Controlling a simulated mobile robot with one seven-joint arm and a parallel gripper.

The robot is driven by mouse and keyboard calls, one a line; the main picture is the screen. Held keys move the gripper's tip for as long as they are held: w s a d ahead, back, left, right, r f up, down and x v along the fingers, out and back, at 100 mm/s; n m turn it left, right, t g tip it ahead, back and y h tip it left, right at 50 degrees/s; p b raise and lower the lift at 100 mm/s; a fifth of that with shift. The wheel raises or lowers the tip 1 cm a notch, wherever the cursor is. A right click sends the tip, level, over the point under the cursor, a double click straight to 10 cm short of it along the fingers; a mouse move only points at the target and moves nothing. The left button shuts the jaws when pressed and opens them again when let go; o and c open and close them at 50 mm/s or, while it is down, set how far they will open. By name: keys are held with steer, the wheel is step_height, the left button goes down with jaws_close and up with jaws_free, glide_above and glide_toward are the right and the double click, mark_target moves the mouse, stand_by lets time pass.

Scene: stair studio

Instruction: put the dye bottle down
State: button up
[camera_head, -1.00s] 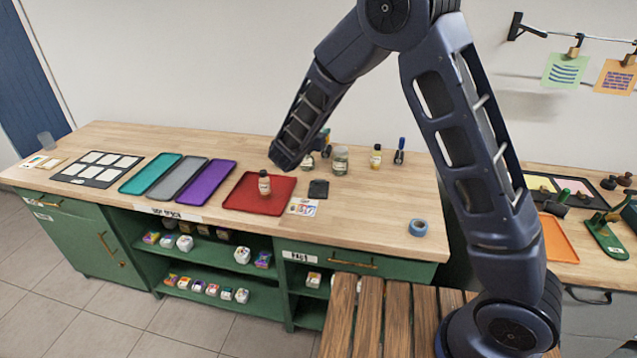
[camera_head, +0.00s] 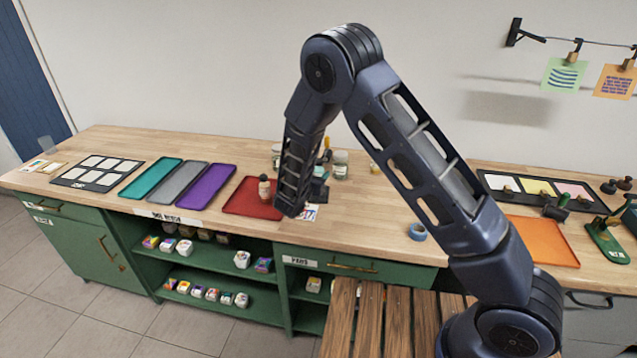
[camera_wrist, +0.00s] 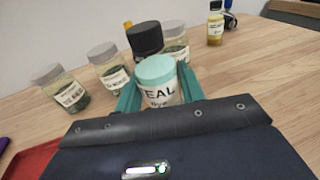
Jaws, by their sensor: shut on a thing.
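The dye bottle (camera_wrist: 158,72), with a teal lid and a label reading "EAL", is between the teal fingers of my gripper (camera_wrist: 158,84) in the wrist view. The gripper is shut on it, and the bottle looks about upright. Its base is hidden by the gripper body, so I cannot tell whether it touches the wooden counter (camera_wrist: 255,75). A dark-capped bottle (camera_wrist: 145,40) stands close behind it. In the head view my forearm hangs over the counter beside the red tray (camera_head: 240,203) and hides most of the gripper and the held bottle.
Several clear jars, including a left one (camera_wrist: 62,90), stand behind the held bottle. A yellow bottle (camera_wrist: 215,25) is farther right. A blue tape roll (camera_head: 418,232) lies near the front edge. Counter right of the bottle is clear.

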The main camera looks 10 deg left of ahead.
steer(key=shift+f, duration=1.55)
steer(key=shift+f, duration=0.2)
steer(key=o, duration=1.1)
steer(key=shift+r, duration=0.1)
steer(key=shift+r, duration=0.1)
steer(key=v, duration=1.2)
